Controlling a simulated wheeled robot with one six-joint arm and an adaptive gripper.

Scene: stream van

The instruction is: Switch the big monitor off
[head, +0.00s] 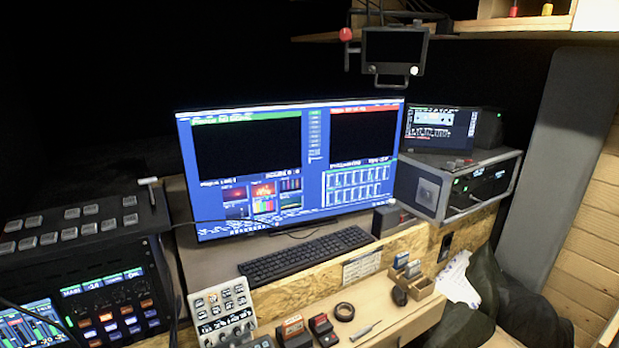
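The big monitor (315,194) stands at the back of the desk in the middle of the head view. Its screen is lit, with blue panels, two large black windows and small coloured thumbnails. A row of small marks shows along its lower edge, but I cannot make out a power button. My gripper is not in view.
A black keyboard (305,254) lies in front of the monitor. A control panel (222,312) and a mixing console (80,235) are at the left. A rack case (455,186) with a smaller lit screen (440,128) is at the right. A small display (394,46) hangs above.

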